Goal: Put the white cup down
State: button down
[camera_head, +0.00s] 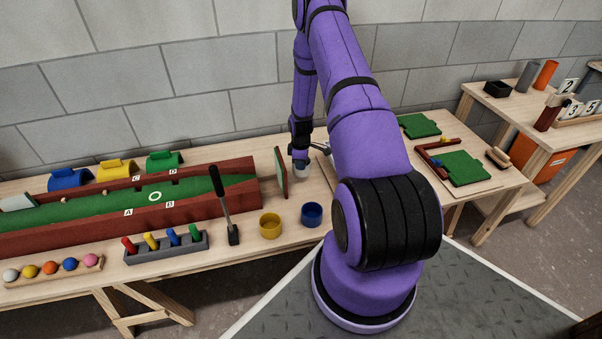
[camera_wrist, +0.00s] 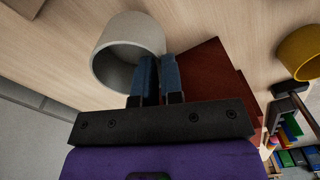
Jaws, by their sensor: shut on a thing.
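The white cup (camera_wrist: 122,48) fills the upper left of the wrist view, its open mouth turned toward the camera. My gripper (camera_wrist: 158,64) has its two blue fingers close together, shut on the cup's near wall at the rim. In the head view the cup (camera_head: 300,170) shows small and pale beneath my gripper (camera_head: 300,158), over the back part of the wooden table (camera_head: 245,150). I cannot tell whether its base touches the table.
An upright green-faced panel (camera_head: 280,172) stands just left of the cup. A blue cup (camera_head: 312,214) and a yellow cup (camera_head: 270,226) stand nearer the front. A red-walled green lane (camera_head: 200,195) fills the left. A black-handled tool (camera_head: 224,200) stands beside it.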

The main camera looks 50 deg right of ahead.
aim_at(301, 175)
jog(key=shift+f, duration=2)
jog(key=shift+f, duration=0.15)
jog(key=c, duration=1.3)
grip_release()
jog(key=shift+o, duration=0.2)
